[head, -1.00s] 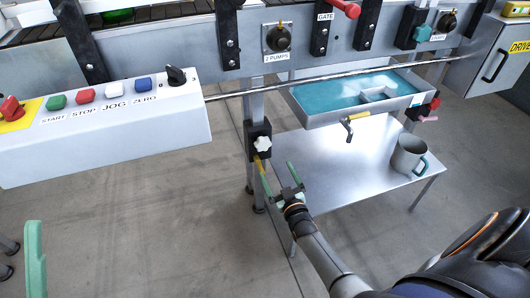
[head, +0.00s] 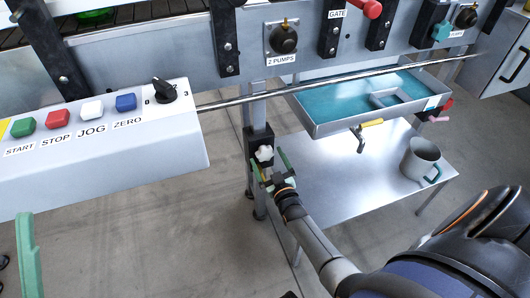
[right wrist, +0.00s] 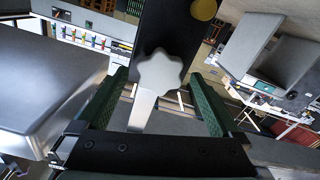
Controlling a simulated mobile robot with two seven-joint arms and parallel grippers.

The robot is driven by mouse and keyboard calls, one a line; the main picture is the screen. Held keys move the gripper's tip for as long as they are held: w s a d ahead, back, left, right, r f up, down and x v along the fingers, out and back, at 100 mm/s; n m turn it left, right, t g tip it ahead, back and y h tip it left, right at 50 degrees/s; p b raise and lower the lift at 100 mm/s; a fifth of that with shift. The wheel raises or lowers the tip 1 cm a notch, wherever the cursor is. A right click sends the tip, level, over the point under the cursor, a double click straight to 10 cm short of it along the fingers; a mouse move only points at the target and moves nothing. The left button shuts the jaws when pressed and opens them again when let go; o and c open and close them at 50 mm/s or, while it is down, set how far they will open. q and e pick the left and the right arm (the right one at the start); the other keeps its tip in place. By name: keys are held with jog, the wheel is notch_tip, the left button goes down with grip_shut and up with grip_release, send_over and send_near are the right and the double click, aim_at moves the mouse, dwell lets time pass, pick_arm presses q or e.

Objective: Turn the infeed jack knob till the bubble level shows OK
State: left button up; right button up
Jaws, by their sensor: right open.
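The pale star-shaped knob (head: 264,153) sits on a black block on the conveyor leg, below the rail. In the right wrist view the knob (right wrist: 160,75) shows between my two green fingers, with a clear gap on each side. My right gripper (head: 271,166) is open at the knob, coming from below; it also shows in the right wrist view (right wrist: 162,92). A yellow disc (right wrist: 204,9) is at the top of the wrist view; I cannot tell what it is. I cannot make out a bubble level reading. One green finger of my left gripper (head: 27,250) shows at the lower left.
A control box (head: 110,165) with START, STOP, JOG and ZERO buttons stands at the left. A long metal rod (head: 330,82) runs above the knob. A blue-floored tray (head: 320,130) with a tap, and a low table (head: 340,192) with a grey mug (head: 418,158), are right.

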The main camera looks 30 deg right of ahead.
jog(key=shift+w, duration=0.2)
jog(key=shift+s, duration=0.1)
jog(key=shift+c, duration=0.8)
jog(key=c, duration=1.2)
jog(key=shift+o, duration=0.2)
